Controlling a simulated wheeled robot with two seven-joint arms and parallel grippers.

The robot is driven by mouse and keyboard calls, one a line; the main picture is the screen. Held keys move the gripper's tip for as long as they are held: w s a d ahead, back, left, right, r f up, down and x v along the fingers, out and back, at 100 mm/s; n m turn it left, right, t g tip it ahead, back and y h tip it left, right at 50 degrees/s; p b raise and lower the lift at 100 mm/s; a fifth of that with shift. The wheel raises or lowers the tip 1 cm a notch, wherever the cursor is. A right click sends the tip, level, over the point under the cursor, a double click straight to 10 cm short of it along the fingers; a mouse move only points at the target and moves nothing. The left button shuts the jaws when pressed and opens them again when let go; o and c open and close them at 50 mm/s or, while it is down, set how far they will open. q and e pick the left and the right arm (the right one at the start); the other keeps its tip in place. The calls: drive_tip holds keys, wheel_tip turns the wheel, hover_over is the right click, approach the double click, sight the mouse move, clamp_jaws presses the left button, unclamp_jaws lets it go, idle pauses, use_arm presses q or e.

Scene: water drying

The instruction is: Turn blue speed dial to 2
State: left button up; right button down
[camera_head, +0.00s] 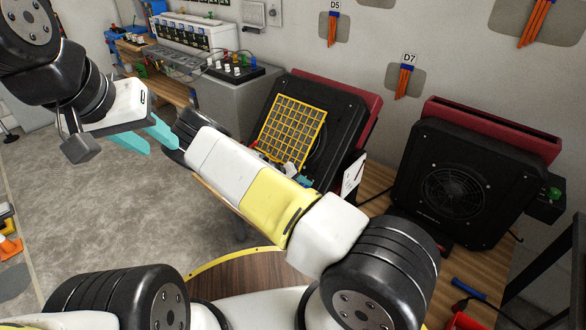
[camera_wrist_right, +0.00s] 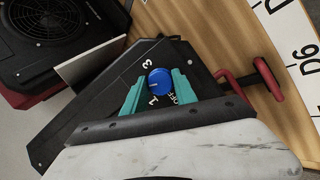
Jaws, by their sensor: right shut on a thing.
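The blue speed dial (camera_wrist_right: 159,81) is a small round knob on a black sloped control panel (camera_wrist_right: 95,120) in the right wrist view. White marks 1 and 3 and part of a white label show around it; a 2 is not visible. My right gripper (camera_wrist_right: 161,83) has its teal fingers on both sides of the dial, shut on it. In the head view the dial and right gripper are largely hidden behind my right arm. My left gripper (camera_head: 163,148) is held up over the floor at left, its teal fingers apart and empty, far from the dial.
A black fan unit (camera_head: 345,115) with a yellow grille (camera_head: 292,130) stands on the wooden bench (camera_head: 376,180). A second black fan (camera_head: 450,185) is to its right. A red handle (camera_wrist_right: 262,78) is right of the panel. The grey floor (camera_head: 90,190) at left is open.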

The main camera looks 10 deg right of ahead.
drive_tip(key=shift+m, duration=0.4)
drive_tip(key=c, duration=1)
unclamp_jaws()
drive_tip(key=shift+r, duration=0.1)
